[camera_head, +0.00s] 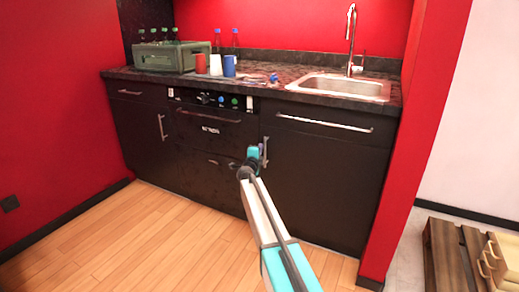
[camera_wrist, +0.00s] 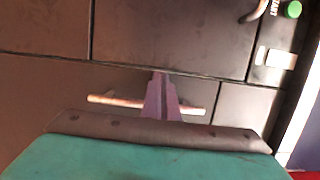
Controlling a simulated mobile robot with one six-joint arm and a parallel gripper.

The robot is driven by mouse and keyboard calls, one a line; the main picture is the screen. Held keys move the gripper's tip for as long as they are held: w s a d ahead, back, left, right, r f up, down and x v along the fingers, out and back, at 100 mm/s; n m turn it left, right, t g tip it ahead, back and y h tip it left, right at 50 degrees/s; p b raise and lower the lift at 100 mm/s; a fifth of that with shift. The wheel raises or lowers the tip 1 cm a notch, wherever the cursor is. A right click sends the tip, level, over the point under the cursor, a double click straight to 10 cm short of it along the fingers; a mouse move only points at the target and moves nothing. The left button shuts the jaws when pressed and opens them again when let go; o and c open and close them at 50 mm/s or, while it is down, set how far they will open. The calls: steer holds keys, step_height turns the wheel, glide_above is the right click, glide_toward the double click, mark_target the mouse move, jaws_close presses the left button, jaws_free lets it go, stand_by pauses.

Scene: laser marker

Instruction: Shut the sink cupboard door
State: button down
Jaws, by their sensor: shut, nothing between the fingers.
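The sink cupboard door (camera_head: 325,190) is the dark panel under the sink, with a vertical metal handle (camera_head: 265,152) near its left edge. It looks about flush with the front around it; I see no wide gap. In the wrist view the handle (camera_wrist: 115,101) lies crosswise, behind my fingers. My gripper (camera_head: 254,153) is at the handle's height, in front of the door's left edge. In the wrist view my gripper's fingers (camera_wrist: 159,76) are together and empty, overlapping the handle's middle. I cannot tell whether they touch the door or the handle.
The dark drawer front (camera_head: 330,126) with a long handle is above the door. A control panel (camera_head: 208,98) is to its left. The counter bears a sink (camera_head: 345,86), a green crate (camera_head: 172,57), cups and bottles. A wooden pallet (camera_head: 445,255) lies at right. The wood floor is clear.

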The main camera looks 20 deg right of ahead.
steer(key=s+a+p, duration=0.3)
steer(key=s+a, duration=0.6)
steer(key=s, duration=0.1)
steer(key=shift+a+p, duration=0.3)
steer(key=shift+p, duration=0.05)
steer(key=shift+s, duration=0.1)
